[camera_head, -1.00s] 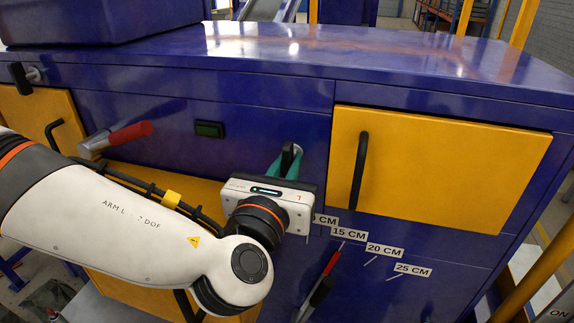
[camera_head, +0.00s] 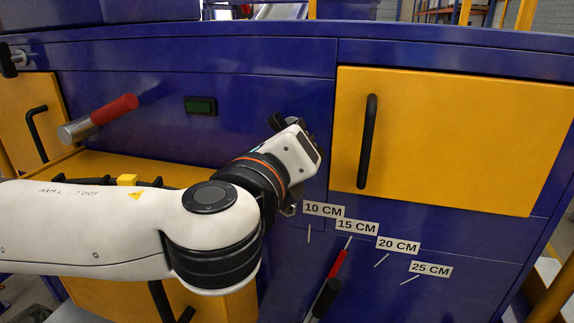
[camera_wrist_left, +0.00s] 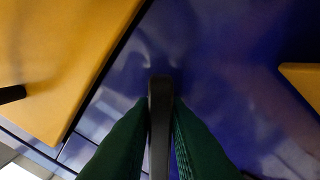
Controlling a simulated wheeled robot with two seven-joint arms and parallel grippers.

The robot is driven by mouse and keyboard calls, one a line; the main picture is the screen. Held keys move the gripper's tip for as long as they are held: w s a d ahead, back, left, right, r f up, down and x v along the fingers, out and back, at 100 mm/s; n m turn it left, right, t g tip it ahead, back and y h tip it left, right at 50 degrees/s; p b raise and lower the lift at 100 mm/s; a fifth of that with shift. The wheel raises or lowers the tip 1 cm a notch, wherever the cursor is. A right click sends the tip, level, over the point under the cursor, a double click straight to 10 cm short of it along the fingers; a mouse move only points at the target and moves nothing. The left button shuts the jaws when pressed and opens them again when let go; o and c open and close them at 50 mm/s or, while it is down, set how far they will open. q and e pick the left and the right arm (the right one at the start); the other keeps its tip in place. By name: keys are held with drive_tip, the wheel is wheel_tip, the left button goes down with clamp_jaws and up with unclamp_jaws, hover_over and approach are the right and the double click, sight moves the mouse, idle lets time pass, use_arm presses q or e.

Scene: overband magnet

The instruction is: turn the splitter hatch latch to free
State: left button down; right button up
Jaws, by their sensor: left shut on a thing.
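The splitter hatch latch is a dark lever on the blue housing, left of the right-hand yellow hatch (camera_head: 450,140). In the head view the latch (camera_head: 277,121) shows only its upper end, tilted to the left, behind my wrist. My left gripper is shut on it; in the head view its fingers are mostly hidden by its own body. In the left wrist view the green fingers (camera_wrist_left: 160,140) close on both sides of the dark latch lever (camera_wrist_left: 160,95). My right gripper is not in view.
The right-hand hatch has a black handle (camera_head: 367,142). A red-gripped lever (camera_head: 114,109) juts out at the left, near a small dark green display (camera_head: 200,106). Below right, a red and black lever (camera_head: 328,283) stands by a scale, including the 15 CM label (camera_head: 357,228).

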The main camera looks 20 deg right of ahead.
use_arm(q)
drive_tip(key=n+b, duration=0.2)
drive_tip(key=n, duration=0.1)
drive_tip(key=n+b, duration=0.2)
drive_tip(key=b, duration=0.1)
drive_tip(key=shift+f+n, duration=0.2)
drive_tip(key=shift+n, duration=0.2)
drive_tip(key=n+b, duration=0.2)
drive_tip(key=n, duration=0.1)
drive_tip(key=shift+r, duration=0.1)
drive_tip(key=shift+r+n+b, duration=0.1)
drive_tip(key=shift+n+b, duration=0.35)
drive_tip(key=shift+n, duration=0.45)
drive_tip(key=shift+r, duration=0.1)
drive_tip(key=c, duration=1.5)
unclamp_jaws()
